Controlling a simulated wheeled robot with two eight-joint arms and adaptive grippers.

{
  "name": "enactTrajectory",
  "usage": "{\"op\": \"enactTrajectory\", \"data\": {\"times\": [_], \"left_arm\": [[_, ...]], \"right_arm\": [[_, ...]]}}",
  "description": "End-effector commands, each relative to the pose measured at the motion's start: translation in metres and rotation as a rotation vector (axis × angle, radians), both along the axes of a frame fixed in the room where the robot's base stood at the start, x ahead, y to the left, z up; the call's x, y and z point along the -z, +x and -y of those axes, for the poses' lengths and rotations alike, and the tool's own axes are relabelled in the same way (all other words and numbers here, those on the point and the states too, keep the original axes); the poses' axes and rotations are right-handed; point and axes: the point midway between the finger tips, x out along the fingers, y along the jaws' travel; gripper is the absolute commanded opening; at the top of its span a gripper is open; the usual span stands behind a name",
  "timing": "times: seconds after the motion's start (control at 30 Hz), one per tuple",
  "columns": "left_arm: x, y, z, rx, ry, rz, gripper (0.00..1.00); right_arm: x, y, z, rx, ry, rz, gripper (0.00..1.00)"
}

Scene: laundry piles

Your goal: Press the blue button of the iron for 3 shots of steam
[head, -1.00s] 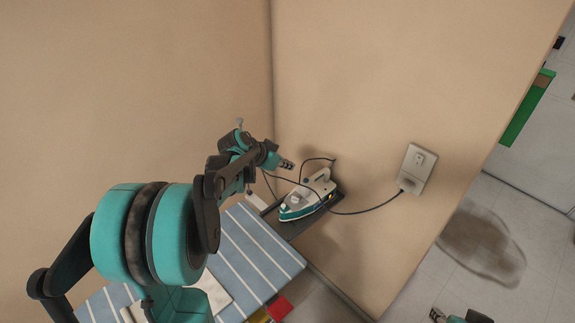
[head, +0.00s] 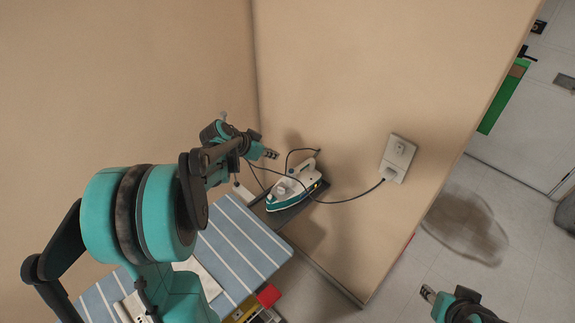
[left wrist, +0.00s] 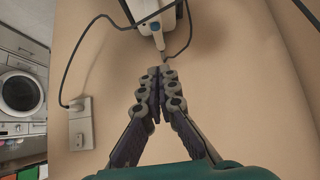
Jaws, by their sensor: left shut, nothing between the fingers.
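The white and teal iron (head: 284,193) rests on a dark rest at the end of the striped ironing board (head: 229,239). Its cord rises and loops to the wall. My left gripper (head: 272,154) is shut and empty, up and left of the iron in the head view and apart from it. In the left wrist view, the shut fingers (left wrist: 156,77) point toward the iron (left wrist: 147,12), with a gap between. A small blue button (left wrist: 155,27) shows on the iron there. My right gripper (head: 428,294) is at the lower right, far from the iron; its finger gap is unclear.
A wall outlet (head: 398,158) with the plugged cord (head: 345,199) is right of the iron. Beige walls meet in a corner behind it. A folded white cloth (head: 197,277) lies on the board. A red item (head: 268,294) is below the board's edge. Open floor lies right.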

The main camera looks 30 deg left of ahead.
Motion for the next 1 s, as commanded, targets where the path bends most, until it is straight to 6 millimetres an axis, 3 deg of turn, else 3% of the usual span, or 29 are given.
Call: {"op": "enactTrajectory", "data": {"times": [0.27, 0.6, 0.8, 1.0], "left_arm": [[0.021, 0.019, 0.007, 0.004, 0.001, 0.000, 0.00], [0.072, 0.068, 0.024, 0.002, 0.001, 0.000, 0.00], [0.101, 0.067, 0.024, 0.000, 0.000, 0.000, 0.00], [0.110, 0.067, 0.024, 0.000, 0.000, 0.000, 0.00]], "right_arm": [[0.006, 0.000, 0.000, 0.000, 0.000, 0.000, 0.40], [0.019, 0.000, 0.000, 0.000, 0.000, 0.000, 0.40], [0.026, 0.000, 0.000, 0.000, 0.000, 0.000, 0.40], [0.027, 0.000, 0.000, 0.000, 0.000, 0.000, 0.40]]}}
